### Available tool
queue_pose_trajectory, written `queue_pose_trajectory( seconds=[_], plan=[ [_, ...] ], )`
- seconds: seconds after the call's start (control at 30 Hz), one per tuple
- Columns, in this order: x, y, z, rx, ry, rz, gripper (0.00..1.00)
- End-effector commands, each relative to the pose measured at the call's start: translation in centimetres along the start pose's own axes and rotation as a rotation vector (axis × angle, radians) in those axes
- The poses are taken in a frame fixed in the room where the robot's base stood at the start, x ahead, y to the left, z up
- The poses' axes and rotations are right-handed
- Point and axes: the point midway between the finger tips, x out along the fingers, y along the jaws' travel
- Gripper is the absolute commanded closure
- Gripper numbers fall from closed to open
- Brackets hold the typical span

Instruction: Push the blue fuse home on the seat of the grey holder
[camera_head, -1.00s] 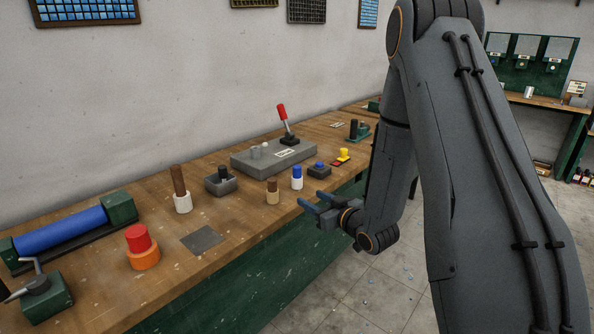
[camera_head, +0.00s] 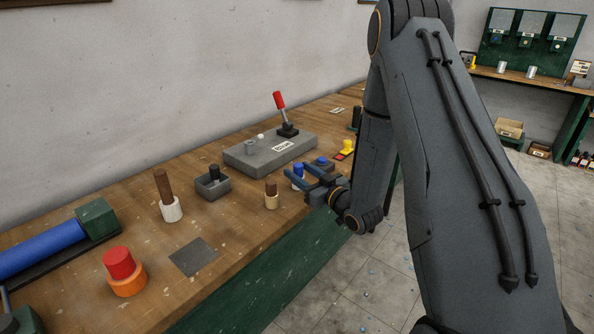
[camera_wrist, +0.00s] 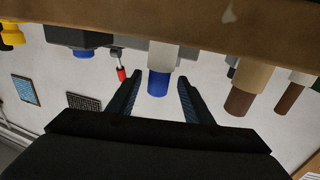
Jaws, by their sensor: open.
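The blue fuse (camera_head: 298,169) stands upright in the pale grey holder (camera_head: 297,184) near the bench's front edge. In the wrist view, which is upside down, the fuse (camera_wrist: 158,83) sticks out of the holder (camera_wrist: 163,55). My gripper (camera_head: 298,176) is open and empty, level with the fuse and partly covering it and the holder. In the wrist view the fuse appears between my two fingers (camera_wrist: 156,85). I cannot tell whether the fingertips have reached either side of it. How deep the fuse sits inside the holder is hidden.
A brown peg in a tan holder (camera_head: 272,201) stands close to the left. A dark block with a blue top (camera_head: 322,161) is close to the right. A grey block with a red lever (camera_head: 270,153) lies behind. The bench by the dark square plate (camera_head: 194,257) is clear.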

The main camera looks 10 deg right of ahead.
Motion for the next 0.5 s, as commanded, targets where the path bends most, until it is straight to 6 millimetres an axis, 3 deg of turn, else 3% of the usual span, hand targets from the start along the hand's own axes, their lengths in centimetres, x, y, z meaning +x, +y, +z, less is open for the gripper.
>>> queue_pose_trajectory(
  seconds=[0.33,0.5],
  plan=[
    [4.2,0.0,-0.5,0.000,0.000,-0.003,0.54],
    [5.3,0.0,-0.3,0.002,-0.002,-0.003,0.54]
  ],
)
